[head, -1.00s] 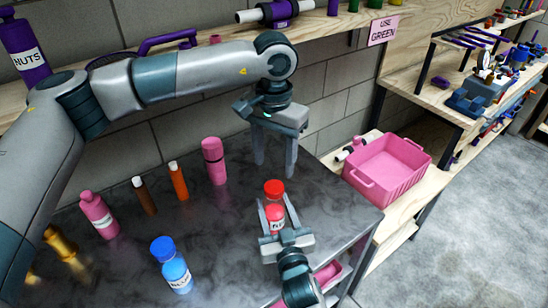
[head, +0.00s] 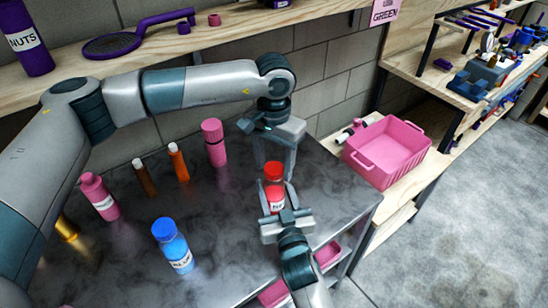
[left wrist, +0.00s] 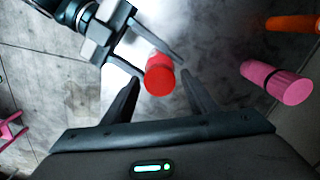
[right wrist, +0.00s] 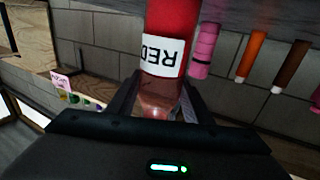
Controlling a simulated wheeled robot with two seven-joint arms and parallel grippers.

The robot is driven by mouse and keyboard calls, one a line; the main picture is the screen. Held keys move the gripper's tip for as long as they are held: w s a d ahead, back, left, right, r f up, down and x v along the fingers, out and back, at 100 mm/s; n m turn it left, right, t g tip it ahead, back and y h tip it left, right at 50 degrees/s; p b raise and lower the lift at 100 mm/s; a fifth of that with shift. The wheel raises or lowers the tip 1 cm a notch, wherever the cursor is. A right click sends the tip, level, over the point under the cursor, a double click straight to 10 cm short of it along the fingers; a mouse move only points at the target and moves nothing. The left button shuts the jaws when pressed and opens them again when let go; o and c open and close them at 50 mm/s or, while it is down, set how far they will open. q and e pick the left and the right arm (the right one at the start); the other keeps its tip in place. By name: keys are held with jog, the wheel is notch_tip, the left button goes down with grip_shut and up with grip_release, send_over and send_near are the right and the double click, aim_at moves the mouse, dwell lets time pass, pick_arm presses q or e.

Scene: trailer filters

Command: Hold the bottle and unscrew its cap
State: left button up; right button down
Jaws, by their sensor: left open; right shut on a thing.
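The red bottle (head: 277,200) with a white label stands upright near the right edge of the dark table; its red cap (head: 273,168) is on top. My right gripper (head: 274,212) is shut on the bottle's body from the front. In the right wrist view, the bottle (right wrist: 170,22) and its label, reading RED, show between the fingers. My left gripper (head: 276,174) is open and points down over the cap, fingers on either side. In the left wrist view, the cap (left wrist: 160,80) lies between the open fingers; I cannot tell whether they touch it.
A blue bottle (head: 172,245), pink bottles (head: 98,196) and (head: 214,142), and brown (head: 144,178) and orange (head: 178,162) tubes stand on the table to the left. A pink bin (head: 388,152) sits on the wooden bench at the right. A shelf runs along the back wall.

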pick_arm(q)
jog(key=c, duration=1.1)
